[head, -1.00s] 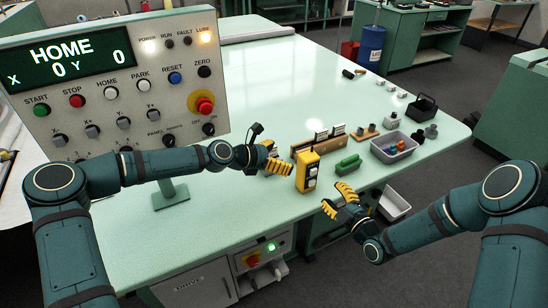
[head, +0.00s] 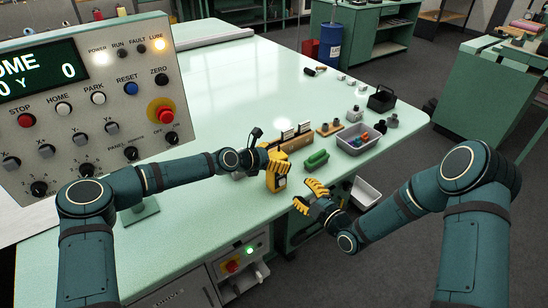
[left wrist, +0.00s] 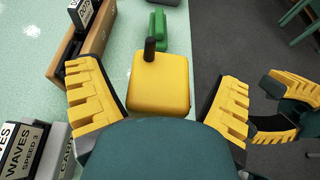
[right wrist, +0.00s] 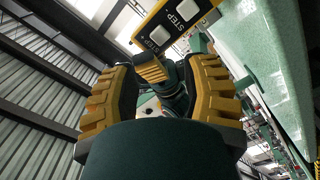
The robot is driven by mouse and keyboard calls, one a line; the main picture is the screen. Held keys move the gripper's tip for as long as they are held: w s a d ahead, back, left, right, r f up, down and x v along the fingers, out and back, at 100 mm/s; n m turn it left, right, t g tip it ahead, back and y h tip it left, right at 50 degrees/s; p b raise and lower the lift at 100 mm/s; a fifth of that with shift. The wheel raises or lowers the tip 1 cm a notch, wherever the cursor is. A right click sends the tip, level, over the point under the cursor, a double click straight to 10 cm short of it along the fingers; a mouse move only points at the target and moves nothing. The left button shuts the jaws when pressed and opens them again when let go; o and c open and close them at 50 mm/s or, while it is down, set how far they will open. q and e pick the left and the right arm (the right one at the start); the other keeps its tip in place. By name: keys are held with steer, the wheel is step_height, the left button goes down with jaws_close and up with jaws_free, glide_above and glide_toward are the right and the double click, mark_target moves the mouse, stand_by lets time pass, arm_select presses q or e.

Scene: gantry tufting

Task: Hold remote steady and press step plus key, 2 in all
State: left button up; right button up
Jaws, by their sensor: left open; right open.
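The yellow remote (head: 278,181) stands upright near the table's front edge. In the left wrist view the remote (left wrist: 159,82), with a short black stub on top, lies between the fingers of my left gripper (head: 277,162). That gripper is open, with a gap on each side. My right gripper (head: 311,197) is open and empty, right of the remote and beyond the table edge. In the right wrist view the remote's key face (right wrist: 178,22) shows at the top, with a white key labelled STEP. A second label is only partly readable.
A control panel (head: 70,140) stands at the left. A wooden rack with cards (head: 290,138), a green block (head: 317,159) and a grey bin (head: 345,146) sit near the remote. A white tray (head: 366,191) is beyond the edge. The table's far middle is clear.

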arm_select(q)
steer(key=c, duration=1.4)
arm_select(e)
steer(key=shift+o, duration=0.3)
jaws_close()
